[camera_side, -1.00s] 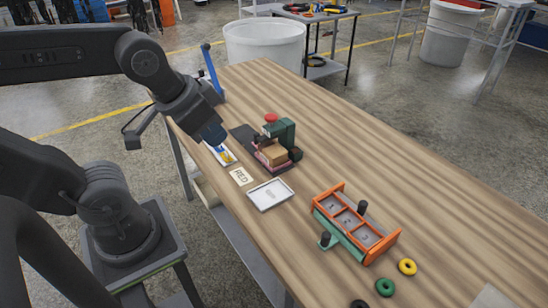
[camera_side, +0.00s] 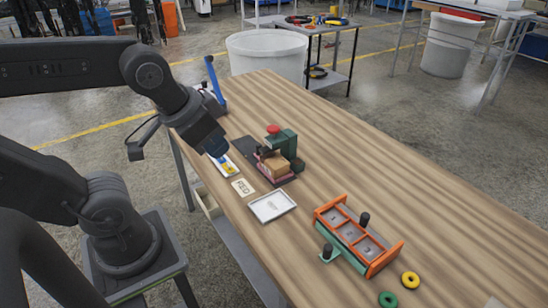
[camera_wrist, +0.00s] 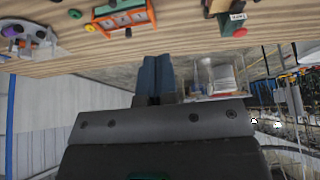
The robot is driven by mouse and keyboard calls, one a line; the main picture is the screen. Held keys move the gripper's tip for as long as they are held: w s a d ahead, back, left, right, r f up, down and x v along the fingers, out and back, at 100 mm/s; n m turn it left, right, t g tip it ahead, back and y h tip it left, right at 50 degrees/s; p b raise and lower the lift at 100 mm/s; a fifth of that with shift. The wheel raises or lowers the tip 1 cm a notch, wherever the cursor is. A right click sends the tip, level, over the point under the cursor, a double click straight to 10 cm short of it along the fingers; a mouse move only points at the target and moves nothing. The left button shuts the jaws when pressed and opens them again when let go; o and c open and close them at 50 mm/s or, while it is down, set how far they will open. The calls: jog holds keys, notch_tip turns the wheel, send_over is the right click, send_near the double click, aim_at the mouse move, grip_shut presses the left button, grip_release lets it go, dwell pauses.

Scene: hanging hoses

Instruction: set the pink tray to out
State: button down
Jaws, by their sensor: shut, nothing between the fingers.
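The pink tray (camera_side: 279,180) shows as a thin pink edge at the base of a small dark green press (camera_side: 288,146) with a red knob. A brown block (camera_side: 275,164) sits over the tray and hides most of it. I cannot tell how far out it stands. My gripper (camera_side: 217,149) is shut and empty, above the table's left edge, to the left of the press and apart from it. Its blue fingers (camera_wrist: 157,76) are together in the wrist view, where the press (camera_wrist: 224,21) is at the top right.
An orange and green fixture (camera_side: 357,238) with black knobs stands nearer the front. Green (camera_side: 388,299) and yellow rings lie in front. The right side is clear.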

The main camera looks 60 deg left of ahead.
jog(key=c, duration=1.9)
grip_release()
jog(key=shift+o, duration=0.9)
jog(key=o, duration=0.6)
jog(key=w+a+r+m+g, duration=0.1)
jog(key=w+a+m, duration=0.3)
jog(key=w, duration=0.3)
jog(key=shift+w+r+y, duration=0.3)
jog(key=shift+w+r, duration=0.1)
jog(key=shift+o, duration=0.9)
jog(key=w+a+f+m+g, duration=0.1)
jog(key=w+a+m+g, duration=0.1)
jog(key=w+a+m, duration=0.2)
jog(key=w+a, duration=0.2)
jog(key=w, duration=0.2)
jog(key=shift+w+a+f, duration=0.15)
jog(key=shift+a+f, duration=0.1)
jog(key=m+g, duration=0.3)
jog(key=m, duration=0.7)
send_over(258, 144)
notch_tip(258, 144, down, 15)
notch_tip(258, 144, down, 13)
jog(key=shift+f, duration=0.15)
jog(key=shift+c, duration=0.5)
grip_shut()
